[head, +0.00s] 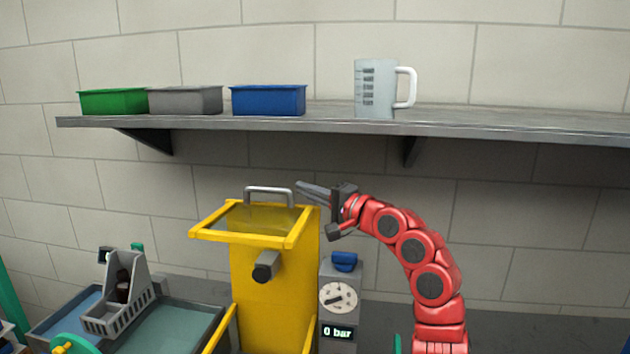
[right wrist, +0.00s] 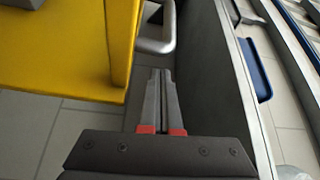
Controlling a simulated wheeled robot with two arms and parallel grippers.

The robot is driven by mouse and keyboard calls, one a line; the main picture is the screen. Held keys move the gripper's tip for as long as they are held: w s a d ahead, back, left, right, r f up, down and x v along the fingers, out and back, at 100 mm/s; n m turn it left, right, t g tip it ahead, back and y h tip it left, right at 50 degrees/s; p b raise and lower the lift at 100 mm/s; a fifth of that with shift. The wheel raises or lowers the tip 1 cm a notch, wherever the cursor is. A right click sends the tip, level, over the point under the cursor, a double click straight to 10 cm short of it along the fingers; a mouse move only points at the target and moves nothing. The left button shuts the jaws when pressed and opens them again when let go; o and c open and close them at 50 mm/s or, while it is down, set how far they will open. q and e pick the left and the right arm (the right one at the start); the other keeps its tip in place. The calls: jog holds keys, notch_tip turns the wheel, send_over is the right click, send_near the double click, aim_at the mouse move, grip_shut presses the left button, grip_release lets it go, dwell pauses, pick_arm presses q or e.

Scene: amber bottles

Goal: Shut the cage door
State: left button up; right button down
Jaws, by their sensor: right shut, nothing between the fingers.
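The cage door is most likely the yellow frame with a clear panel (head: 250,219) at the top of the yellow housing (head: 270,300). It looks raised and roughly level, but its hinge is not clear. A grey bar handle (head: 269,190) stands at its far edge; the handle also shows in the right wrist view (right wrist: 160,45), beside a yellow part. My right gripper (head: 299,184) is shut and empty, just right of the handle, with its fingers pointing left. In the right wrist view its fingertips (right wrist: 161,72) are close to the handle. My left gripper is not in view.
A wall shelf (head: 330,123) above holds green, grey and blue bins and a measuring jug (head: 375,90). A gauge box (head: 339,298) reading "0 bar" stands right of the housing. At left, a grey carrier (head: 118,300) with a dark bottle (head: 123,287) stands by a tray.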

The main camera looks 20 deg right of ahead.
jog(key=shift+s+a+f, duration=0.1)
jog(key=shift+s+a, duration=0.4)
jog(key=shift+a, duration=0.05)
